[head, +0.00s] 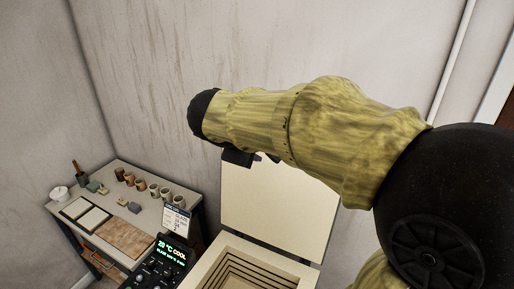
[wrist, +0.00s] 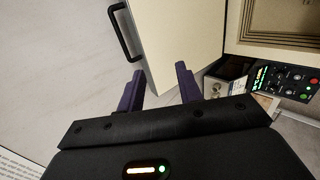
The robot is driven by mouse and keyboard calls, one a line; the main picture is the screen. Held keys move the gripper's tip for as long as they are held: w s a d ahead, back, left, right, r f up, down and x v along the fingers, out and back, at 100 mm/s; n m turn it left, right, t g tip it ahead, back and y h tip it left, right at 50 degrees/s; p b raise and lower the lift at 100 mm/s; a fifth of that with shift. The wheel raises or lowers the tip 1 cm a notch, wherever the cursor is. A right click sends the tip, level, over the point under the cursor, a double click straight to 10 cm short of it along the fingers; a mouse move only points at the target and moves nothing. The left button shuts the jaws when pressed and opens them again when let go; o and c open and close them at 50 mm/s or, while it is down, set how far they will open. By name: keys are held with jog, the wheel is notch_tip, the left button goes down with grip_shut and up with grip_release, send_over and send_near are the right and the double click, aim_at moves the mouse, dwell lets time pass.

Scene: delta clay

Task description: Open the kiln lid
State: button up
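The kiln lid (head: 280,205) is a flat cream panel standing raised, close to upright, at the back of the kiln (head: 240,262). The kiln's square stepped chamber is uncovered. In the wrist view the lid (wrist: 185,35) runs from the top towards my gripper, with a black bar handle (wrist: 121,32) on its side. My gripper (wrist: 160,86) has its two purple fingers spread apart. The lid's near edge appears between or just beyond them; I cannot tell if they touch it. Nothing is clamped. In the head view my arm hides most of the gripper and the lid's top.
The kiln's control panel (head: 163,262) with a green display stands at the kiln's left. A work table (head: 92,242) with several small pots and tiles stands further left against the wall. Pale walls close in behind the kiln.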

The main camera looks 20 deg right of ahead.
jog(key=shift+w+d+f, duration=0.1)
jog(key=shift+w+d, duration=0.05)
jog(key=shift+d, duration=0.05)
jog(key=shift+c, duration=0.4)
jog(key=shift+f, duration=0.2)
jog(key=c, duration=0.4)
jog(key=s+a+f+m+g+y+b, duration=0.1)
jog(key=f, duration=0.5)
jog(key=s+a+f+m+g+y+b, duration=0.1)
jog(key=s+f+b, duration=0.1)
jog(key=f, duration=0.5)
jog(key=s+a+f+m+y+b, duration=0.1)
jog(key=s+a+f+y+b, duration=0.1)
jog(key=f, duration=0.4)
jog(key=shift+s+f+g, duration=0.15)
jog(key=shift+f+g, duration=0.1)
jog(key=shift+g, duration=0.15)
grip_shut()
jog(key=s+a+f+m+y+b, duration=0.2)
jog(key=s+f+m, duration=0.3)
jog(key=f, duration=0.7)
jog(key=shift+s+a+g+y+b, duration=0.25)
jog(key=shift+g+y+b, duration=0.2)
jog(key=shift+b, duration=0.4)
jog(key=shift+w, duration=0.1)
